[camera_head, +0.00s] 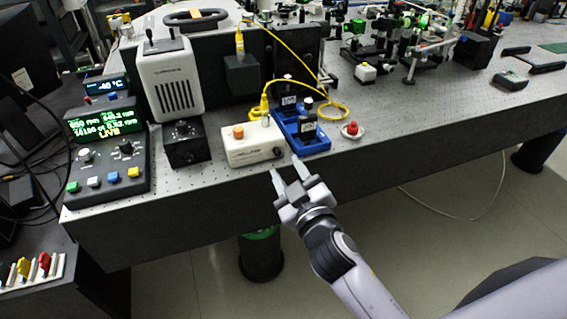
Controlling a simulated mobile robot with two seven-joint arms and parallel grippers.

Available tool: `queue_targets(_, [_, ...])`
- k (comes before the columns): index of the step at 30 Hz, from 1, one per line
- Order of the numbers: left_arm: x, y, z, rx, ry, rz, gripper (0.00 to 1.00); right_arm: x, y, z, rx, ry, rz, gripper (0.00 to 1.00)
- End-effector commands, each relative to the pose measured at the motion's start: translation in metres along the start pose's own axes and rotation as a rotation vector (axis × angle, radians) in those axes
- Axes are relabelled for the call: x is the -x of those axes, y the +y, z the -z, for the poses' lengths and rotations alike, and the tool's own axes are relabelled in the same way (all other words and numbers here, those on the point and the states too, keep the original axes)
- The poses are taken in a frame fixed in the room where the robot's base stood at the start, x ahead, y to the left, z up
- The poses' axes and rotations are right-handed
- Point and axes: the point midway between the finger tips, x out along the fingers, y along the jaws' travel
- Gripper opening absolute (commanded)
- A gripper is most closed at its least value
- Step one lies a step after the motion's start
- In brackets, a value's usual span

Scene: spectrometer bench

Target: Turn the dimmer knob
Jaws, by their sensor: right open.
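A white box (252,143) with an orange button on top stands near the bench's front edge. A small dark knob (277,152) sits on the right of its front face; it looks like the dimmer knob. My right gripper (285,164) is open and empty, its two fingers pointing up toward the box's front right corner. The fingertips are just in front of and below the knob and seem apart from it, though the depth is hard to judge. The knob's pointer is too small to read. My left gripper is not in view.
A blue tray (318,146) with dark labelled holders stands right of the box. A red button (352,129) is further right. A black box (186,142) and a control console (107,165) stand left. A yellow cable (300,58) loops behind. The bench's front right is fairly clear.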

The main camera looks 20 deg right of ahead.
Motion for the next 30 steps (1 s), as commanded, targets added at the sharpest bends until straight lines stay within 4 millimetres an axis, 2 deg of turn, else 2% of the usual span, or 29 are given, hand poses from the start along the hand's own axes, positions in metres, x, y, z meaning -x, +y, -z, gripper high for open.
queue_targets(3, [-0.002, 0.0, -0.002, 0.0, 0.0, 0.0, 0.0, 0.014, -0.001, -0.001, -0.001, -0.001, 0.0, 0.42])
queue_targets(9, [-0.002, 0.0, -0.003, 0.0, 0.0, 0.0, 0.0, 0.026, 0.0, 0.0, 0.001, -0.001, 0.0, 0.42])
queue_targets(24, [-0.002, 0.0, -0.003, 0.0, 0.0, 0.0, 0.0, 0.027, 0.0, -0.001, 0.0, -0.002, 0.0, 0.42])
queue_targets(27, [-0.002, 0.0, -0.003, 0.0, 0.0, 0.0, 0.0, 0.031, -0.004, -0.012, -0.014, -0.028, 0.019, 0.42])
queue_targets(29, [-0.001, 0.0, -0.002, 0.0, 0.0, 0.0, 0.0, 0.039, -0.011, -0.028, -0.038, -0.066, 0.048, 0.42])
queue_targets(30, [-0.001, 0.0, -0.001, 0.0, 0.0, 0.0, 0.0, 0.046, -0.016, -0.043, -0.058, -0.101, 0.073, 0.42])
